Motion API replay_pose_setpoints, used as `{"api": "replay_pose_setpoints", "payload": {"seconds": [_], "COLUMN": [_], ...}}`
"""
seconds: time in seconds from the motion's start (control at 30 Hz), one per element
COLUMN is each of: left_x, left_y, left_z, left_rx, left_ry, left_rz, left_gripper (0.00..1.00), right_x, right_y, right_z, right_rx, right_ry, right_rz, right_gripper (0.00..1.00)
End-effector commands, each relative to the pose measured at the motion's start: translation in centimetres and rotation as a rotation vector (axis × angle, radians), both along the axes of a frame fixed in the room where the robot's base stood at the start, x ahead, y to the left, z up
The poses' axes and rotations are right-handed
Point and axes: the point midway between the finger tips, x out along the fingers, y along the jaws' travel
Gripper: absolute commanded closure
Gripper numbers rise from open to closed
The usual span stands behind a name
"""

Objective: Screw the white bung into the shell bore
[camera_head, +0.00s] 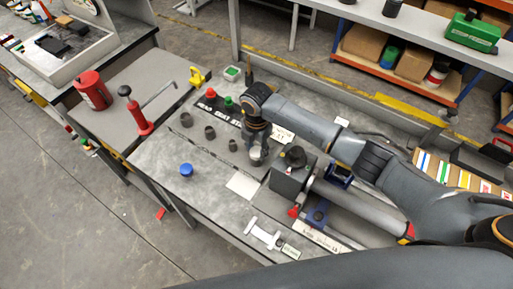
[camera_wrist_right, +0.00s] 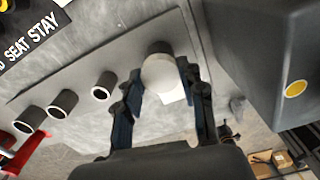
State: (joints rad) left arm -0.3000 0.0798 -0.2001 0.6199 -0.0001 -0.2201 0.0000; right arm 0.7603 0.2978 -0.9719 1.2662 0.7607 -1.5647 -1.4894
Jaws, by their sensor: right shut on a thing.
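My right gripper (camera_head: 257,152) reaches down over the bench in the head view. In the right wrist view its two dark fingers (camera_wrist_right: 165,85) are shut on the white bung (camera_wrist_right: 160,76), one on each side. The bung's rounded white part faces the wrist camera, with a grey part at its far side. The bung is at the end of a row of hollow grey sockets (camera_head: 210,132); I cannot tell whether it touches the bench. A dark grey block (camera_head: 289,183) stands just right of the gripper. I cannot make out the shell bore. My left gripper is not in view.
A blue cap (camera_head: 186,170) and a white sheet (camera_head: 242,186) lie on the bench. Red and green knobs (camera_head: 229,101) stand behind the sockets. A white bracket (camera_head: 262,234) lies near the front edge. The bench's left front area is mostly clear.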

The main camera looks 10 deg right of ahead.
Motion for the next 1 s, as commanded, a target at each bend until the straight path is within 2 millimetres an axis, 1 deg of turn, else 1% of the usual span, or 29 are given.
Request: {"api": "replay_pose_setpoints", "payload": {"seconds": [0.03, 0.07, 0.1, 0.17, 0.47, 0.57, 0.67, 0.9, 1.0], "left_x": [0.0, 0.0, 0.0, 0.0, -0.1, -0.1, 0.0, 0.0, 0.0], "left_y": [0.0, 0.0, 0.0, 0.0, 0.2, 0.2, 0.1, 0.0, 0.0], "left_z": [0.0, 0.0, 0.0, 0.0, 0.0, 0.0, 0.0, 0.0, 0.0], "left_rx": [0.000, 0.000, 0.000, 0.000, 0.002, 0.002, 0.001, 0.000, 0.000], "left_ry": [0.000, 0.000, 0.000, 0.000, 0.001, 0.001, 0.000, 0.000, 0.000], "left_rz": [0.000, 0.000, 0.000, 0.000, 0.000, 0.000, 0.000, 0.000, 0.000], "left_gripper": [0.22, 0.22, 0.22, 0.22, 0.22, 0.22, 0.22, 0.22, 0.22], "right_x": [0.0, 0.0, 0.0, 0.0, 0.0, 0.0, 0.1, 0.1, 0.1], "right_y": [0.0, 0.0, 0.0, 0.0, 0.0, 0.0, 0.0, 0.0, -0.1], "right_z": [0.0, 0.0, 0.0, 0.0, 0.1, 0.7, 2.2, 7.4, 9.2], "right_rx": [-0.001, -0.001, -0.001, -0.001, 0.000, 0.001, 0.000, 0.001, 0.000], "right_ry": [0.001, 0.001, 0.001, 0.001, 0.000, -0.001, -0.002, -0.004, -0.003], "right_rz": [0.001, 0.002, 0.002, 0.002, 0.004, 0.004, 0.004, 0.004, 0.004], "right_gripper": [0.58, 0.52, 0.44, 0.34, 0.34, 0.34, 0.34, 0.34, 0.34]}}
